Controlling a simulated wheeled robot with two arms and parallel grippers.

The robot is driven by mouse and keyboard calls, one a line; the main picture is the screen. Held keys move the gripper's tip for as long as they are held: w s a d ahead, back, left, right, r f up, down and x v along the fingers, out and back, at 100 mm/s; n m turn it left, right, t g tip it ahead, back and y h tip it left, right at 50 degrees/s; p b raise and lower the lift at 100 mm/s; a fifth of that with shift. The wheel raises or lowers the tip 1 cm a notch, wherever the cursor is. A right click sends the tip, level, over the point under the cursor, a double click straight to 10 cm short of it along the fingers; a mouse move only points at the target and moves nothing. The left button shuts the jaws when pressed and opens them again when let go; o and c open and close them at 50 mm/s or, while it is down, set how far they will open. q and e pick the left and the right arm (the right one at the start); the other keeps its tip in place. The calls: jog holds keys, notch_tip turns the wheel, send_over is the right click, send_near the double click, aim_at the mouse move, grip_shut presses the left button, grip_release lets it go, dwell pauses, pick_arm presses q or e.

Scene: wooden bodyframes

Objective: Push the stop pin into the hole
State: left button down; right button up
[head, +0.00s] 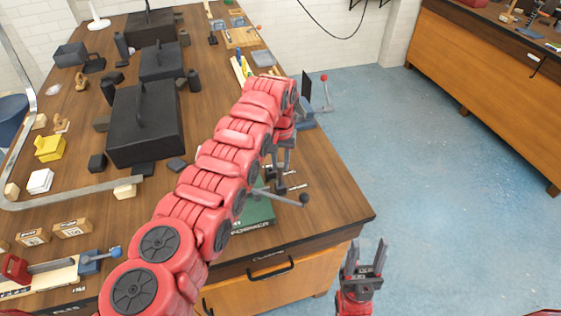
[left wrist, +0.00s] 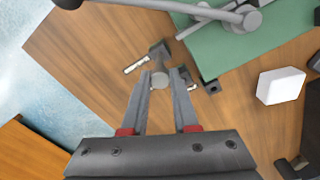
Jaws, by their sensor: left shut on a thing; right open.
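My left gripper (head: 281,160) hangs over the front right part of the wooden workbench, beside the green machine base (head: 258,214). In the left wrist view its fingers (left wrist: 163,76) are shut on a small grey round-headed piece (left wrist: 159,81), which looks like the stop pin. The green base (left wrist: 235,50) lies just beyond and right of the fingertips. Small dark metal parts lie near the tips. I cannot make out the hole. My right gripper (head: 367,262) is open and empty, low in front of the bench, over the blue floor.
A grey lever with a dark ball knob (head: 304,200) sticks out over the green base. Black toolboxes (head: 143,125) stand further left. The bench's right edge is close.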

pick_arm(q)
jog(key=shift+f+b, duration=0.65)
jog(key=shift+f, duration=0.35)
jog(key=c, duration=0.6)
grip_release()
jog(key=shift+r, duration=0.1)
jog(key=shift+w+r, duration=0.1)
jog(key=shift+r, duration=0.2)
notch_tip(320, 180, up, 8)
jog(key=b, duration=0.3)
jog(key=shift+d+r, duration=0.1)
notch_tip(320, 180, up, 8)
jog(key=p, duration=0.8)
jog(key=shift+r, duration=0.2)
